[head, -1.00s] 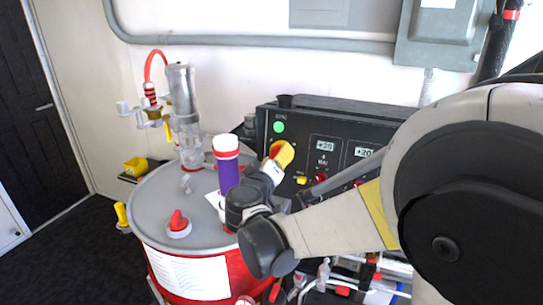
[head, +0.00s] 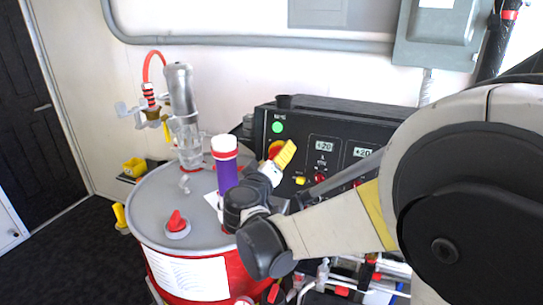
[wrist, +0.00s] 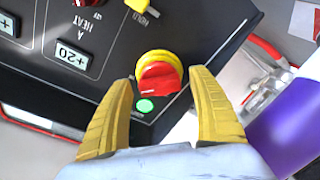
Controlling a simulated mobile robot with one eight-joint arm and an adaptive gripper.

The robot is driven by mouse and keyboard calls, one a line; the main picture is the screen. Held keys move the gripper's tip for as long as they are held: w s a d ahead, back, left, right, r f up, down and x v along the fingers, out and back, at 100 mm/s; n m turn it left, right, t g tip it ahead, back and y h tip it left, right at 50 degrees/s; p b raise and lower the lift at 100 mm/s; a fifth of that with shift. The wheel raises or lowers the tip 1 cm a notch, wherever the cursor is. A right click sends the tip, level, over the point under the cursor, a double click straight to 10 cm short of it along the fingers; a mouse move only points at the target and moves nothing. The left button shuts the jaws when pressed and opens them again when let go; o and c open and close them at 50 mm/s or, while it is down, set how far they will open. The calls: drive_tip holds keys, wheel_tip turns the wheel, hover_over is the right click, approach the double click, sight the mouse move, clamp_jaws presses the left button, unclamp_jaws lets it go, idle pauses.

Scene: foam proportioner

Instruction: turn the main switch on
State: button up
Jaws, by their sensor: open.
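The main switch is a red knob on a yellow round base, set in the black control panel. In the wrist view the main switch (wrist: 158,78) is seen nearly face on. In the head view only part of the main switch (head: 274,147) shows behind my fingers. My gripper (wrist: 161,84) is open and empty, with one yellow finger to each side of the knob's lower part in the wrist view. In the head view my gripper (head: 287,151) is just in front of the panel. Contact with the knob cannot be told.
A lit green lamp (wrist: 145,105) is beside the switch. The panel (head: 300,125) also carries +20 displays and small red and yellow knobs. A purple cylinder with a white-red cap (head: 226,170) stands close to my wrist, over the grey-lidded red drum (head: 180,215).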

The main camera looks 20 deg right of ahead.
drive_tip(key=v, duration=1.2)
drive_tip(key=shift+w, duration=0.1)
drive_tip(key=s+d+f+m+g+y, duration=0.1)
drive_tip(key=s+d+f+g+y, duration=0.1)
drive_tip(key=s+d+f+g, duration=0.55)
drive_tip(key=s+a+f+m+y, duration=0.1)
drive_tip(key=s+f+y, duration=0.2)
drive_tip(key=s, duration=0.9)
drive_tip(key=y, duration=0.3)
drive_tip(key=shift+a+f+m, duration=0.2)
drive_tip(key=shift+m, duration=0.1)
